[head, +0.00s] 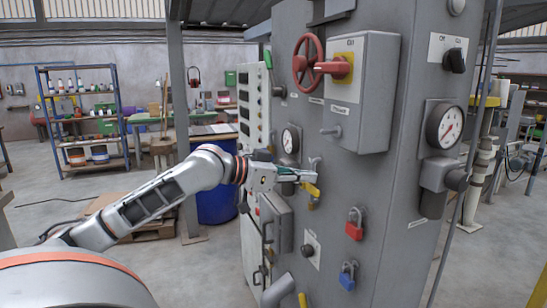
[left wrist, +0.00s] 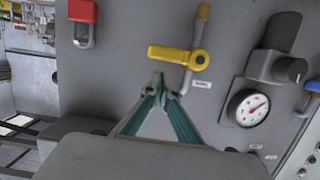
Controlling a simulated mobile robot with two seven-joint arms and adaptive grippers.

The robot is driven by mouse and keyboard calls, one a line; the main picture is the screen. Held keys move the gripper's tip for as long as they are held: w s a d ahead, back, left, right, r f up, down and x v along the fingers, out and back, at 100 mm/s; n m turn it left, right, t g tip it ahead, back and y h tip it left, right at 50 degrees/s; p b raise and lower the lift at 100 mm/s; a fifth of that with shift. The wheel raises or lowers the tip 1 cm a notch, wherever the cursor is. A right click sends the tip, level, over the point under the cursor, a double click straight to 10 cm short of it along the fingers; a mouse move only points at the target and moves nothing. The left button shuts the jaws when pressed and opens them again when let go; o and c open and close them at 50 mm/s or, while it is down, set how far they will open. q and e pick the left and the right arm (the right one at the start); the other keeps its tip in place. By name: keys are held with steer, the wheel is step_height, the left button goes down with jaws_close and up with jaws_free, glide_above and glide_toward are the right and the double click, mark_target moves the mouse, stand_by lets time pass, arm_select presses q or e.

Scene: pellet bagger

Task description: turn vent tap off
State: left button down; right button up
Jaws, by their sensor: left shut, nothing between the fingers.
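The vent tap has a yellow lever handle (head: 311,190) on the front of the grey machine cabinet. My right gripper is not in view.
A red padlock (head: 355,224) and a blue padlock (head: 348,275) hang right of and below the tap. A pressure gauge (head: 291,139) and a grey box with a red rotary handle (head: 334,68) sit above. A blue barrel (head: 215,190) stands behind my arm.

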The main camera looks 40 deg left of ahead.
arm_select(q)
steer(key=r+v, duration=0.2)
steer(key=v, duration=0.8)
steer(key=shift+r+b, duration=0.2)
steer(key=shift+b, duration=0.25)
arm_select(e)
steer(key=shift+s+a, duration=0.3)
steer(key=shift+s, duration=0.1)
arm_select(q)
steer(key=shift+a, duration=0.1)
